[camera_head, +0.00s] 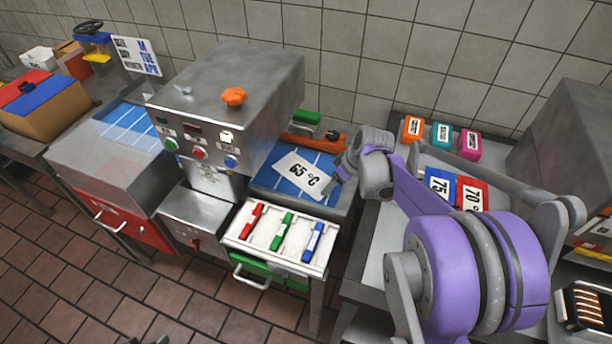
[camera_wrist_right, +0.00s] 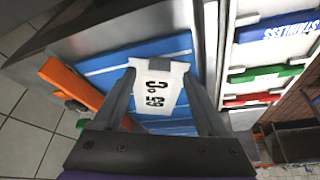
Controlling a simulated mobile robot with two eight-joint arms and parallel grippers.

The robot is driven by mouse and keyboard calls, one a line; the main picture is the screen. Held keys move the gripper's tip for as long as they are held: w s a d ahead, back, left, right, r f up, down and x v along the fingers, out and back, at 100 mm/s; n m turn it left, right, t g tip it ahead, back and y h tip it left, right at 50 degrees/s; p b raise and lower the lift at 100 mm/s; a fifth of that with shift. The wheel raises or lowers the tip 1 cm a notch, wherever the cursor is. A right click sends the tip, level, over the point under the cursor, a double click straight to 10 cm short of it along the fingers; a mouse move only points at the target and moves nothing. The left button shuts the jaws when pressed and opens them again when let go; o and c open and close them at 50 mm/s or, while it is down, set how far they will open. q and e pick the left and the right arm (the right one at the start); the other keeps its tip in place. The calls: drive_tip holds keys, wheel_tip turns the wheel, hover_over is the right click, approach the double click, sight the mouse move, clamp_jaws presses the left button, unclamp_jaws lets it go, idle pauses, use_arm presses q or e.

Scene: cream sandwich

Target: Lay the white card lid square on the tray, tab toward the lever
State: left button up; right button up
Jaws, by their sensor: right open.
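A white card printed "65 °C" (camera_head: 302,175) lies slightly askew on a blue panel with white lines (camera_head: 268,178). In the right wrist view the card (camera_wrist_right: 157,85) is between the fingers of my right gripper (camera_wrist_right: 160,78), which is open. In the head view my right gripper (camera_head: 342,176) is at the card's right end. My left gripper is not in view.
A white tray (camera_head: 262,241) in front holds red, green and blue markers. A steel machine (camera_head: 225,90) with an orange knob stands left of the panel. To the right are small coloured boxes (camera_head: 441,134) and cards marked 75 and 70 (camera_head: 471,194).

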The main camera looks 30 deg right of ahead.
drive_tip(key=x, duration=0.2)
drive_tip(key=shift+w+f, duration=0.25)
drive_tip(key=shift+f, duration=0.05)
clamp_jaws()
